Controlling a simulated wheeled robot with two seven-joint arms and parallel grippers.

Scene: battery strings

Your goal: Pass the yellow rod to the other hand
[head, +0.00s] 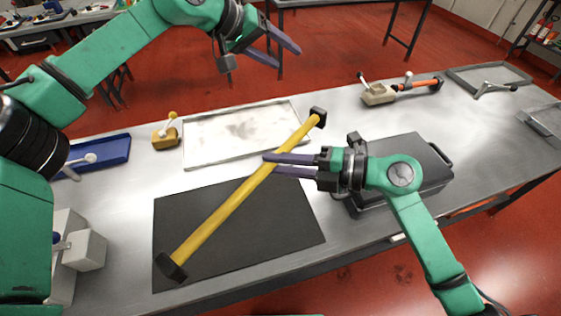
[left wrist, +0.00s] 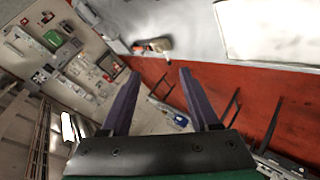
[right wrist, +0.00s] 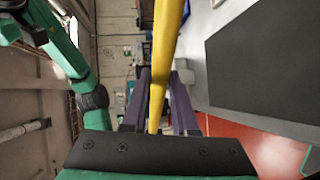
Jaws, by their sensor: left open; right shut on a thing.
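The yellow rod (head: 232,203) has black end caps and slants across the head view, from above the black mat at lower left to the tray at upper right. My right gripper (head: 268,164) is shut on the rod, on its upper half. In the right wrist view the rod (right wrist: 164,60) runs between the fingers of my right gripper (right wrist: 157,95). My left gripper (head: 290,58) is open and empty, high above the far side of the table and apart from the rod. The left wrist view also shows its spread fingers (left wrist: 160,95) with nothing between them.
A black mat (head: 300,228) and a pale metal tray (head: 186,155) lie under the rod. A dark case (head: 420,150) stands right of the mat. A blue tray (head: 112,150) and a yellow-knobbed block (head: 165,138) are at left. An orange-handled tool (head: 380,94) lies at back right.

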